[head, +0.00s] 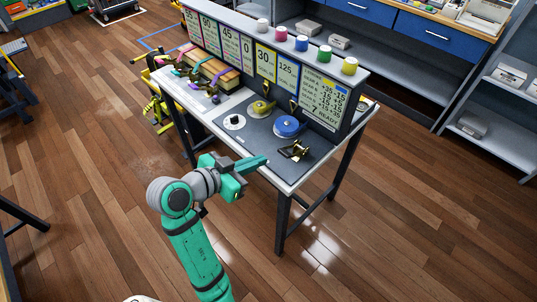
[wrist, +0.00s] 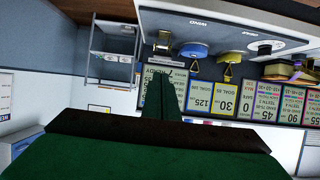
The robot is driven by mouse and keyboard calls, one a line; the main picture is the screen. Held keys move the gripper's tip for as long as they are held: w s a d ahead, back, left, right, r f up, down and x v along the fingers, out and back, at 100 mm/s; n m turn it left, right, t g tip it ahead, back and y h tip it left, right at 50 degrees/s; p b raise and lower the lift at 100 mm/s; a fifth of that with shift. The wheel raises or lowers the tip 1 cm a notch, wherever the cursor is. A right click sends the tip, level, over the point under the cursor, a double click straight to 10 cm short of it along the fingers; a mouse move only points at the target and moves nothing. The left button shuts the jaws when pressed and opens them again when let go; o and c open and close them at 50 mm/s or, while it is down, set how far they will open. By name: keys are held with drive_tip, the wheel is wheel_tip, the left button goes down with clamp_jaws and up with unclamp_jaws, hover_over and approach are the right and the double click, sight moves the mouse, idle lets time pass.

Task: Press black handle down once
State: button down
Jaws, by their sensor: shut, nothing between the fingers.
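A small brass device with dark parts (head: 295,150) stands at the near right corner of the grey bench top (head: 262,142). It also shows in the wrist view (wrist: 162,43), where the scene is upside down. The black handle seems to be part of this device, but it is too small to make out its angle. My gripper (head: 266,159) is green, shut and empty. Its fingertips are above the bench's near edge, left of the brass device and apart from it. In the wrist view the fingers (wrist: 161,92) point toward the device.
A blue spool (head: 287,126), a yellow spool (head: 261,107) and a white dial (head: 234,122) sit on the bench. A board with number cards (head: 288,76) stands behind them, with coloured caps (head: 302,43) on top. Straps (head: 200,68) lie at the far left. Floor is free in front.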

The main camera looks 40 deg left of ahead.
drive_tip(key=w+r+g+y, duration=0.1)
drive_tip(key=w+r+g, duration=0.2)
drive_tip(key=w+r, duration=0.2)
wheel_tip(320, 180, up, 2)
drive_tip(key=shift+w+d+g, duration=0.25)
drive_tip(key=shift+d+g, duration=0.05)
drive_tip(key=shift+g, duration=0.1)
hover_over(282, 154)
drive_tip(key=shift+s+f, duration=0.1)
drive_tip(key=shift+f, duration=2.2)
drive_tip(key=x, duration=0.3)
drive_tip(key=shift+f, duration=0.1)
drive_tip(key=shift+s+a+f, duration=0.1)
drive_tip(key=shift+s+f, duration=0.2)
drive_tip(key=shift+f, duration=0.2)
drive_tip(key=shift+s+a+f, duration=0.1)
drive_tip(key=shift+s+f, duration=0.2)
drive_tip(key=shift+f, duration=0.2)
drive_tip(key=shift+s+f, duration=0.4)
drive_tip(key=shift+f, duration=0.3)
